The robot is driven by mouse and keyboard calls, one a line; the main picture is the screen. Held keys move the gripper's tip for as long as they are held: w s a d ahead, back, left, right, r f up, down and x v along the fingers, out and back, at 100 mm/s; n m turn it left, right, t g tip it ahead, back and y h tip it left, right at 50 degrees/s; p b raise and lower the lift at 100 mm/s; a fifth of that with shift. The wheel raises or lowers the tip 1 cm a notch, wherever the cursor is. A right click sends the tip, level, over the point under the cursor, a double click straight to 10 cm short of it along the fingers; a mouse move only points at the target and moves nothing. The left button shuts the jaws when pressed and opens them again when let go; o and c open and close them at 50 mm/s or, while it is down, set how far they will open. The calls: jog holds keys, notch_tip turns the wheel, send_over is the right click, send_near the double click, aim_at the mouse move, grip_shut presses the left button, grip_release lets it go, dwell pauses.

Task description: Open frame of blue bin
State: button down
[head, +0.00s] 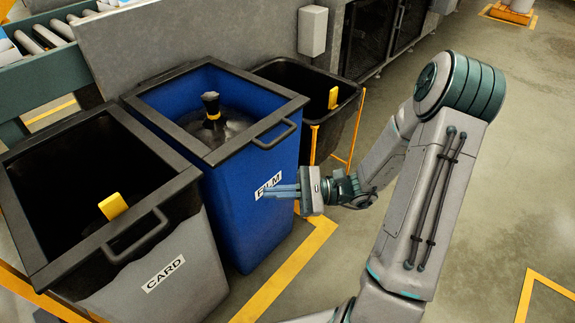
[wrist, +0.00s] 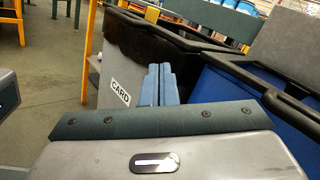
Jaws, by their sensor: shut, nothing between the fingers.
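The blue bin (head: 238,185) carries a FILM label and stands in the middle of the row in the head view. Its black frame (head: 157,116) lies flat around the rim, with a loop handle (head: 277,135) on the near right side. My gripper (head: 275,191) is shut and empty, in front of the bin's label side and below the handle. In the wrist view, the shut fingers (wrist: 158,84) point toward the bins. The blue bin (wrist: 228,103) and its frame (wrist: 240,72) show at the right there.
A grey CARD bin (head: 160,285) with a black frame and yellow tab stands at left. A black bin (head: 330,128) stands behind right. A grey panel (head: 190,45) and roller conveyor (head: 45,40) are behind. Floor at right is free.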

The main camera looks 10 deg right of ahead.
jog(key=w+d+f+m+t+h+b, duration=0.4)
jog(key=w+d+f+m+t+b, duration=0.35)
jog(key=d+f+m+t, duration=0.75)
jog(key=w+a+r+t+b, duration=0.1)
jog(key=w+a+r, duration=0.3)
jog(key=r, duration=0.2)
jog(key=w+a+r+t+b, duration=0.1)
jog(key=w+a+r, duration=0.2)
jog(key=r, duration=0.3)
jog(key=shift+w+a+r+n+t+h, duration=0.3)
jog(key=shift+w+a+r+n, duration=0.1)
jog(key=shift+a, duration=0.2)
